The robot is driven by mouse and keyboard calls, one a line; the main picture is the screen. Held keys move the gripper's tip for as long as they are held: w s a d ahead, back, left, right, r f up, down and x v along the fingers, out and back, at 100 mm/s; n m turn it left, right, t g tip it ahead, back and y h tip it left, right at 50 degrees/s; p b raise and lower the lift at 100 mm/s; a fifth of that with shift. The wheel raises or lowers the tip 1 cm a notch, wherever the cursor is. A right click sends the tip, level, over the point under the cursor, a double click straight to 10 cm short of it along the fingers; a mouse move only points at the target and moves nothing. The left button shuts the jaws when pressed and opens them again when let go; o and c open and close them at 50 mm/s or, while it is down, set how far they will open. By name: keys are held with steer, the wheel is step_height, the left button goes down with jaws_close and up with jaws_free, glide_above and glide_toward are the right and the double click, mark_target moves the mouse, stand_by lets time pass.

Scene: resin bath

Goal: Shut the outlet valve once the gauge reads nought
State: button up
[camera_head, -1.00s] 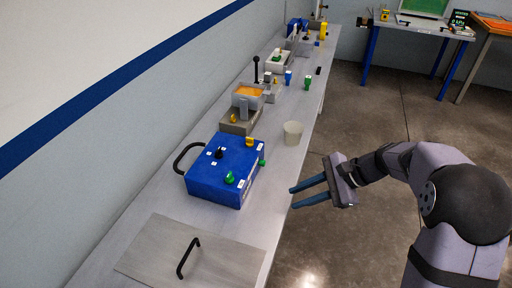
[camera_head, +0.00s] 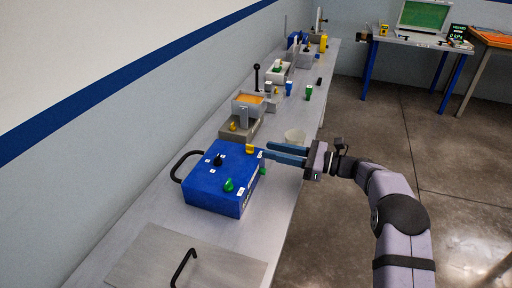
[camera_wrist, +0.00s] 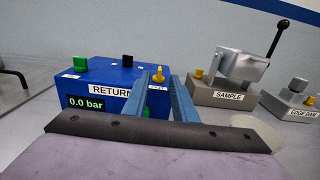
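A blue box (camera_head: 222,190) stands on the bench, labelled RETURN in the wrist view (camera_wrist: 112,78). Its gauge display (camera_wrist: 86,103) reads 0.0 bar. A yellow knob (camera_head: 250,148) sits near its far right corner. In the wrist view this yellow knob (camera_wrist: 159,74) shows between my fingers, above a small label too blurred to read. A green knob (camera_head: 228,186) and a black knob (camera_head: 217,160) are also on top. My gripper (camera_head: 267,150) is open, its fingertips just right of the yellow knob; I cannot tell whether they touch it.
A pale cup (camera_head: 295,135) stands behind my fingers, partly hidden. Beyond the box is a grey SAMPLE unit (camera_wrist: 228,94) with an orange-filled tray (camera_head: 249,99) and upright lever. A black handle (camera_head: 184,165) curves off the box's left side. A flat panel (camera_head: 150,262) lies in front.

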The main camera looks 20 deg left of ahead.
mark_target(256, 154)
steer(key=shift+a+p, duration=0.6)
steer(key=shift+a, duration=2.45)
jaws_close()
